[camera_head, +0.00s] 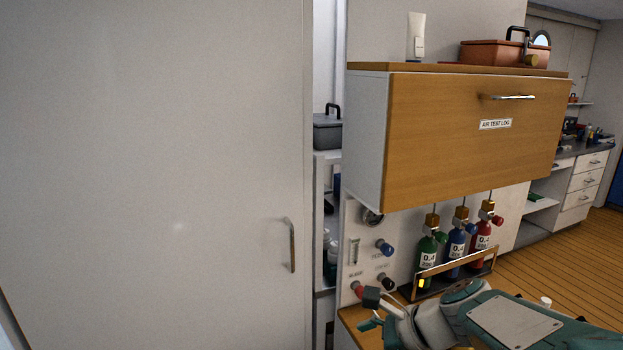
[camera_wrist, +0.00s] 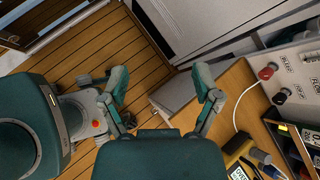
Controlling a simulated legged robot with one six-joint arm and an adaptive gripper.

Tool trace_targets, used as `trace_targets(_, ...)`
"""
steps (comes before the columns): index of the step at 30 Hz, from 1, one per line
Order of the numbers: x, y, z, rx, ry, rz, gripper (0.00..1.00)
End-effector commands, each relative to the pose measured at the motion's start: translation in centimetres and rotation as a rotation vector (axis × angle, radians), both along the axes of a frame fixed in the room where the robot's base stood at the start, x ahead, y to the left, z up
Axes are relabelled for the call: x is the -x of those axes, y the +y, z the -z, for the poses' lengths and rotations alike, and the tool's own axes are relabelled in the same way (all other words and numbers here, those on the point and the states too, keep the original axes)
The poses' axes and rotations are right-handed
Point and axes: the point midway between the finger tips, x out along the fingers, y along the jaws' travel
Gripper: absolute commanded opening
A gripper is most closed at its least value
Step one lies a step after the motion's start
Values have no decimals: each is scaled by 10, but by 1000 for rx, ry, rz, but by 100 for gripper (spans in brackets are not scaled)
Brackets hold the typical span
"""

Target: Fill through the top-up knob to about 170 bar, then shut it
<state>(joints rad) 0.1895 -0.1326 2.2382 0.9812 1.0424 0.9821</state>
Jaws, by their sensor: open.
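The white fill panel (camera_head: 350,225) stands under the wooden cabinet. It carries a blue knob (camera_head: 384,247), a black knob (camera_head: 386,283) and a red knob (camera_head: 357,289). The labels are too small to tell surely which is the top-up knob. A round gauge (camera_head: 372,216) is partly hidden by the cabinet, and its reading cannot be made out. My gripper (camera_head: 371,311) is low in front of the panel, near the red knob in the picture. In the wrist view my gripper (camera_wrist: 161,78) is open and empty; the red knob (camera_wrist: 267,72) and black knob (camera_wrist: 281,96) lie right of it, apart.
Green (camera_head: 427,262), blue (camera_head: 456,246) and red (camera_head: 482,237) cylinders stand in a rack right of the panel. The wooden cabinet (camera_head: 470,145), labelled AIR TEST LOG, overhangs the panel. A large pale door (camera_head: 150,180) fills the left. A wooden worktop (camera_wrist: 222,92) lies beneath.

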Motion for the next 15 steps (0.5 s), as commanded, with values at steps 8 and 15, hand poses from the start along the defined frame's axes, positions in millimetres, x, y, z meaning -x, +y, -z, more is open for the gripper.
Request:
trace_targets(8, 84, -17, -2, 597, -408, -618, 81)
trace_targets(15, 130, -52, -6, 1070, -653, -1144, 81)
